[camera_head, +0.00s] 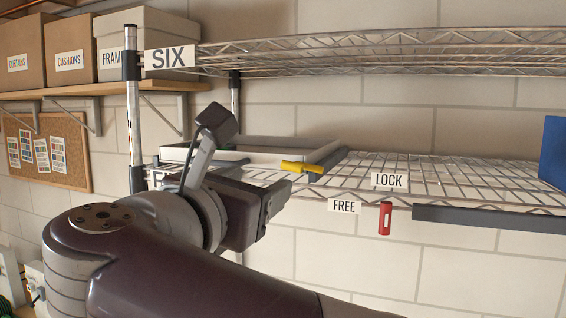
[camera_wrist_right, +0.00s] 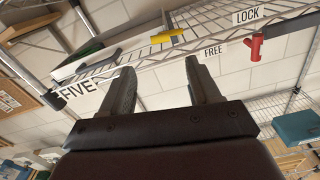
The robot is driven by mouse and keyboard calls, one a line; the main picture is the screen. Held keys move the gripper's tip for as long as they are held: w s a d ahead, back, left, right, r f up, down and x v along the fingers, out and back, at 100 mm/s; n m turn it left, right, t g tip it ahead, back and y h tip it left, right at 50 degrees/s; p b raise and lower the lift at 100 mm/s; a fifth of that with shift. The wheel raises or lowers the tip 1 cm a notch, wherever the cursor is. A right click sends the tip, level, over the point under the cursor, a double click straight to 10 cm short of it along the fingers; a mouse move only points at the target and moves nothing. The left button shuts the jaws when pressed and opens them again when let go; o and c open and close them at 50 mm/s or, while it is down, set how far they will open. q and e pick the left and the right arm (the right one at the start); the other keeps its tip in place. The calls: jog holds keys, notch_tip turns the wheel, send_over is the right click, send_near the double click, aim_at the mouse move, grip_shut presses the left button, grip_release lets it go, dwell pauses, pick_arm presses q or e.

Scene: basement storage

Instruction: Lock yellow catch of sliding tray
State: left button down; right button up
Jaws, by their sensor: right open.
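The sliding tray (camera_head: 262,157) is light grey-white and lies on the wire shelf at its left part. The yellow catch (camera_head: 302,167) sits at the tray's front right corner, lying roughly level. It also shows beyond my fingers in the right wrist view (camera_wrist_right: 167,36). My right gripper (camera_head: 276,204) is open and empty, in front of and below the tray, left of the catch and apart from it. In the wrist view its two fingers (camera_wrist_right: 160,68) point toward the shelf edge. My left gripper is not in view.
A LOCK label (camera_head: 389,181) and a FREE label (camera_head: 344,206) hang on the shelf edge near a red handle (camera_head: 385,218). A dark bar (camera_head: 480,218) runs along the edge at right. A blue box (camera_head: 552,150) stands far right. Wire shelf between is empty.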

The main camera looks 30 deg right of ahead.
aim_at(291, 167)
jog(key=p+x, duration=0.5)
jog(key=x, duration=0.6)
jog(key=shift+d+r, duration=0.1)
jog(key=shift+w+d, duration=0.15)
jog(key=shift+w, duration=0.1)
jog(key=shift+s+a, duration=0.2)
jog(key=shift+d, duration=0.1)
